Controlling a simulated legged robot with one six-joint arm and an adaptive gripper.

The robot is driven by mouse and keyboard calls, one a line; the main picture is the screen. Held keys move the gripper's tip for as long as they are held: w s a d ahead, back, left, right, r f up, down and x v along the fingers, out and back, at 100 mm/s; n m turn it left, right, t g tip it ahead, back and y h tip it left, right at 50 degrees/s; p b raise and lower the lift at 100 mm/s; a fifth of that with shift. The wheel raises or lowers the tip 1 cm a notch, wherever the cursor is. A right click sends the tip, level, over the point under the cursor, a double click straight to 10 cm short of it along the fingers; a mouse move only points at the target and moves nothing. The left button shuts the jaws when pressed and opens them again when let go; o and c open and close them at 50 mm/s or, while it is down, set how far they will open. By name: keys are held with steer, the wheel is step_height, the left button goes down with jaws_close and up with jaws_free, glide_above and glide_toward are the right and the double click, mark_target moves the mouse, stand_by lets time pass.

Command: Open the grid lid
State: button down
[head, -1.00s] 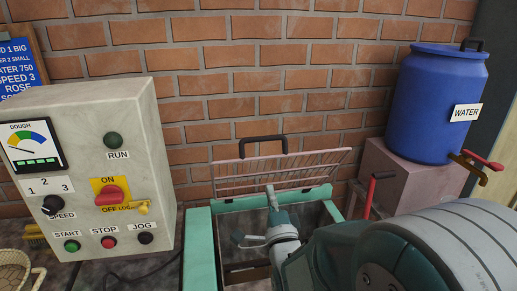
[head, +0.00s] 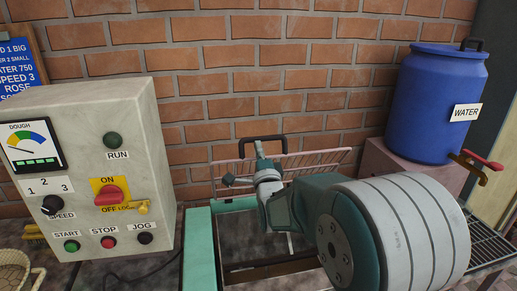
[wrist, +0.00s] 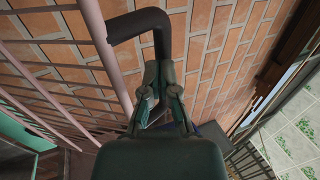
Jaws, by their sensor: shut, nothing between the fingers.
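The grid lid (head: 310,158) is a pinkish wire rack standing raised above the green-framed hopper, close to the brick wall. Its black handle (head: 262,138) is along its top edge. In the wrist view the lid's bars (wrist: 55,45) fill the left side, and the handle (wrist: 150,18) arches at top centre. My gripper (head: 243,166) is in front of the lid, just below the handle. It also shows in the wrist view (wrist: 159,72), shut and empty, with its tips overlapping the handle's lower part. I cannot tell whether they touch it.
The green hopper frame (head: 200,250) lies below the lid, partly hidden by my arm. A control box (head: 90,170) stands to the left. A blue water barrel (head: 435,105) sits on a pinkish block (head: 400,165) at right. The brick wall (head: 300,60) is close behind.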

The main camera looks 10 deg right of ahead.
stand_by(0.3)
steer(key=w+r+g, duration=0.4)
steer(key=w+r, duration=0.1)
steer(key=w, duration=0.8)
steer(key=shift+w, duration=0.25)
